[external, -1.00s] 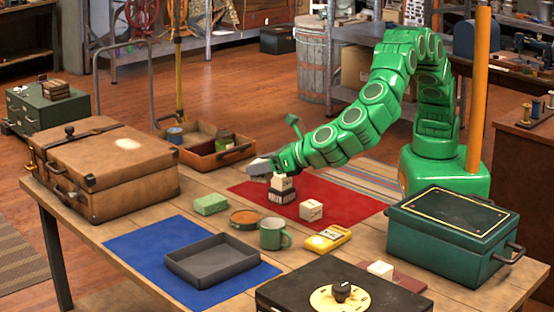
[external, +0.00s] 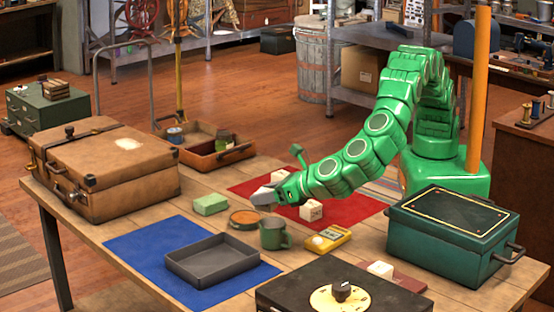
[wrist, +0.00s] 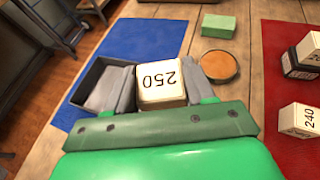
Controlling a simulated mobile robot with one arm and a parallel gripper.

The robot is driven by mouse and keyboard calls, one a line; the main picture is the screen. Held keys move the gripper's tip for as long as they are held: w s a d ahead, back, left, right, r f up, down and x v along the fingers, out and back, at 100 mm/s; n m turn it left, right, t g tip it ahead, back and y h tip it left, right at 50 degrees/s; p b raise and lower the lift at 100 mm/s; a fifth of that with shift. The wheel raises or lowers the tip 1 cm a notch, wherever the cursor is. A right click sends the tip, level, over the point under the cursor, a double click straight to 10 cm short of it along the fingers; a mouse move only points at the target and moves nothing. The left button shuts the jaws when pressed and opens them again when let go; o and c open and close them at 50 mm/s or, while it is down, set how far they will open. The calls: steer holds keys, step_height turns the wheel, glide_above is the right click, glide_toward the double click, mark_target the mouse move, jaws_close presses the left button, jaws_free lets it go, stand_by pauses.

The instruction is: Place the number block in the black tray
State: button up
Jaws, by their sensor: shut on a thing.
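My gripper (external: 263,200) is shut on a cream number block marked 250 (wrist: 160,84), which sits between the two grey fingers in the wrist view. In the external view the held block is not clearly visible. The gripper is above the table near the green mug (external: 273,235), to the right of and behind the black tray. The black tray (external: 212,262) is empty and lies on a blue mat (external: 130,246). In the wrist view the tray (wrist: 84,84) is at the left, partly hidden by a finger.
A red mat (external: 345,212) carries a block marked 240 (wrist: 298,120) and another block on a dark base (wrist: 300,62). A round tin (external: 244,219), a green block (external: 210,204) and a yellow device (external: 328,239) lie nearby. A suitcase (external: 110,165) stands left.

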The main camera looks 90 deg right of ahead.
steer(key=shift+w+a+f, duration=2)
steer(key=shift+w+f, duration=0.2)
steer(key=shift+w, duration=0.05)
steer(key=shift+w+a+f, duration=1.95)
steer(key=shift+w+f, duration=0.2)
steer(key=shift+w, duration=0.05)
steer(key=shift+w+a+f, duration=0.15)
steer(key=shift+w+f, duration=0.05)
steer(key=shift+f, duration=1.6)
steer(key=shift+f, duration=0.15)
steer(key=o, duration=0.7)
steer(key=shift+o, duration=0.2)
